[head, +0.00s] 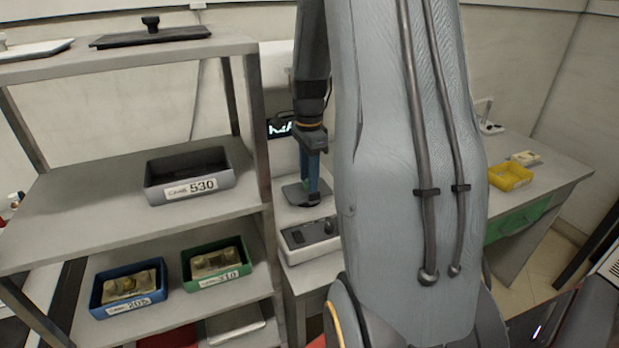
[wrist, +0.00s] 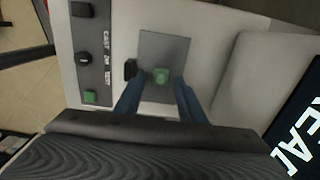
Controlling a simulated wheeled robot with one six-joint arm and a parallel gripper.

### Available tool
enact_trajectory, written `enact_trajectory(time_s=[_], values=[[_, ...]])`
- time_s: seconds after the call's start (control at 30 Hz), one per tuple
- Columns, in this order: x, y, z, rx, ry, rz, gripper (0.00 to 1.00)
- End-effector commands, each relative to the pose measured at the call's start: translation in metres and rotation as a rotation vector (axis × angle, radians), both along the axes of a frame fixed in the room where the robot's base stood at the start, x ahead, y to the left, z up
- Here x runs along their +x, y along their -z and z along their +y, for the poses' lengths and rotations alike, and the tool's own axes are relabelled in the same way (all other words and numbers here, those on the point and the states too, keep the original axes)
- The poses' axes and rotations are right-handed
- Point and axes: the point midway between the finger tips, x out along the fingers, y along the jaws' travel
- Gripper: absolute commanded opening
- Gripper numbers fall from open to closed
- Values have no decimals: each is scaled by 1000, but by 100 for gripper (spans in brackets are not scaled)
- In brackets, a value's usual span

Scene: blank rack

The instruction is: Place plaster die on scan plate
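A small green block, seemingly the plaster die (wrist: 161,76), appears over the grey scan plate (wrist: 164,48) in the wrist view. My gripper (wrist: 158,79) has its two blue fingers on either side of the block, with a visible gap to each finger. The block looks to be resting on the plate, though its height is hard to judge. In the head view my gripper (head: 312,195) points down at the scan plate (head: 291,194), and the fingers mostly hide the block.
A control panel (wrist: 91,50) with buttons and a lit screen (wrist: 300,125) adjoin the plate. A small black piece (wrist: 130,69) is beside the left finger. At left, a rack holds a grey bin (head: 190,190), a blue bin (head: 128,308) and a green bin (head: 217,283).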

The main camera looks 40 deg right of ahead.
Motion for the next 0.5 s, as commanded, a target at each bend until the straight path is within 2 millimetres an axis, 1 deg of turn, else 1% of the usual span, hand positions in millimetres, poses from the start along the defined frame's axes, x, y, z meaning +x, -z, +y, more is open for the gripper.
enact_trajectory(time_s=[0.3,0.4,0.5], values=[[1,-50,0,-2,0,-5,37],[1,-62,0,-2,0,-4,37],[1,-69,-1,-1,0,-4,37]])
